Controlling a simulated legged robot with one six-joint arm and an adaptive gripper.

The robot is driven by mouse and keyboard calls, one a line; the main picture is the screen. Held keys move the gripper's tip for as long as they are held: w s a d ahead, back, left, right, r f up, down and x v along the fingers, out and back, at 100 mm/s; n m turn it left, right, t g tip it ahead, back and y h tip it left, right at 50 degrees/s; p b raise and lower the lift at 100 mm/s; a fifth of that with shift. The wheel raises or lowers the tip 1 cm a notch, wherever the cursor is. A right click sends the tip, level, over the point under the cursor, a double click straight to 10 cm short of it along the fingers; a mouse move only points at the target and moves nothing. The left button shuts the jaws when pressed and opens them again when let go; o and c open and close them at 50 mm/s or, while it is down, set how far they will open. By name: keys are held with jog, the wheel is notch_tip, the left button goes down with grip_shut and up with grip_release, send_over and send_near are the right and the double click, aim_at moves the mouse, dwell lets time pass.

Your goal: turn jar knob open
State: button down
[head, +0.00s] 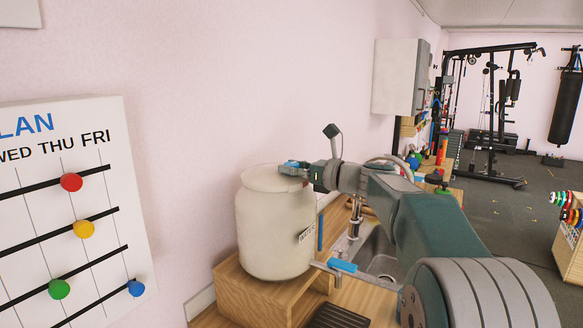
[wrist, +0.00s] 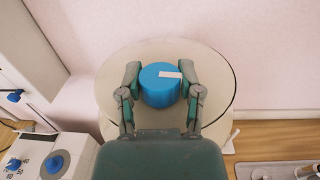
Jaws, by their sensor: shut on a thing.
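A large cream jar (head: 275,228) stands upright on a wooden box in the head view, with a small label on its side. Its round lid also fills the middle of the wrist view (wrist: 215,70). A blue knob (wrist: 160,86) with a white strip on its top sits at the lid's centre. My gripper (wrist: 162,88) is shut on the knob, one finger on each side of it. In the head view my gripper (head: 293,167) reaches over the jar's top from the right, and a bit of blue shows there.
A sink (head: 378,265) with a tap and a blue handle (head: 342,265) lies right of the jar. A planner board (head: 75,215) with coloured knobs hangs at the left. A white panel with blue dials (wrist: 50,158) shows at lower left in the wrist view. The wall stands close behind.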

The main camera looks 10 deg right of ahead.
jog(key=shift+n+g+y, duration=0.7)
jog(key=shift+g, duration=0.1)
jog(key=shift+c, duration=1.3)
grip_release()
jog(key=shift+w, duration=0.1)
jog(key=shift+d, duration=0.1)
jog(key=v, duration=1.2)
